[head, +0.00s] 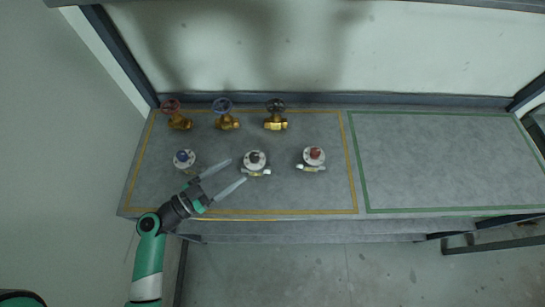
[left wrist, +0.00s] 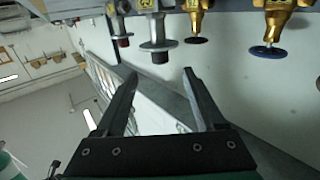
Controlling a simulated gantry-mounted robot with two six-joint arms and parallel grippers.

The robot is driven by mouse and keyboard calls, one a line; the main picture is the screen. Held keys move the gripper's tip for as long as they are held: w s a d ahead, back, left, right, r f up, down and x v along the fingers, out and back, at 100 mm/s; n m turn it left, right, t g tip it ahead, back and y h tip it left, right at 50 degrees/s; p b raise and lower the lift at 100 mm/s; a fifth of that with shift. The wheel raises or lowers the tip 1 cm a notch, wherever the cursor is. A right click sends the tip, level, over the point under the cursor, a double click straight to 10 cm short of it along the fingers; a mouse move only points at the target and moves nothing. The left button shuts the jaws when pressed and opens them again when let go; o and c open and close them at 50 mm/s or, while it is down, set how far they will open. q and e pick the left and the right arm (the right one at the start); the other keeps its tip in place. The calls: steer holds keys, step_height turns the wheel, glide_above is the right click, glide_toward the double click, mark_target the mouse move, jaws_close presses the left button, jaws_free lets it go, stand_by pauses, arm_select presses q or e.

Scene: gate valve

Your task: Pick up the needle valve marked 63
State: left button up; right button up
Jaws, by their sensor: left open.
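In the head view three white-and-silver valves stand in the front row: one with a blue knob (head: 183,158), one with a black knob (head: 255,160) and one with a red knob (head: 314,157). I cannot read the mark 63 on any of them. My left gripper (head: 237,171) is open and empty, its fingertips just left of the black-knob valve and apart from it. In the left wrist view my fingers (left wrist: 160,75) are spread. Upside down beyond them are a red-knob valve (left wrist: 121,28) and a dark-knob valve (left wrist: 156,30) with small yellow tags.
Brass valves with red (head: 172,110), blue (head: 225,113) and black (head: 275,114) handwheels stand in the back row. All stand inside a yellow outline on the grey table. The green-outlined area (head: 440,160) at right is empty. A wall is behind.

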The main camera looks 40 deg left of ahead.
mark_target(258, 154)
arm_select(q)
steer(key=shift+w+f+b, duration=0.1)
steer(key=shift+f+b, duration=0.15)
steer(key=shift+b, duration=0.25)
steer(key=w+b, duration=0.1)
steer(key=b, duration=0.1)
steer(key=w+b, duration=0.1)
steer(key=b, duration=0.1)
steer(key=shift+w+d+f+b, duration=0.15)
steer(key=shift+w+d+b, duration=0.15)
steer(key=shift+w+d, duration=0.1)
steer(key=shift+w+d+r+p, duration=0.1)
steer(key=shift+w+r+p, duration=0.1)
steer(key=shift+w+p, duration=0.35)
steer(key=shift+w+r+p, duration=0.2)
steer(key=shift+w+p, duration=0.1)
steer(key=shift+w, duration=0.35)
steer(key=w+d, duration=0.1)
steer(key=w, duration=0.5)
steer(key=shift+p, duration=0.35)
jaws_close()
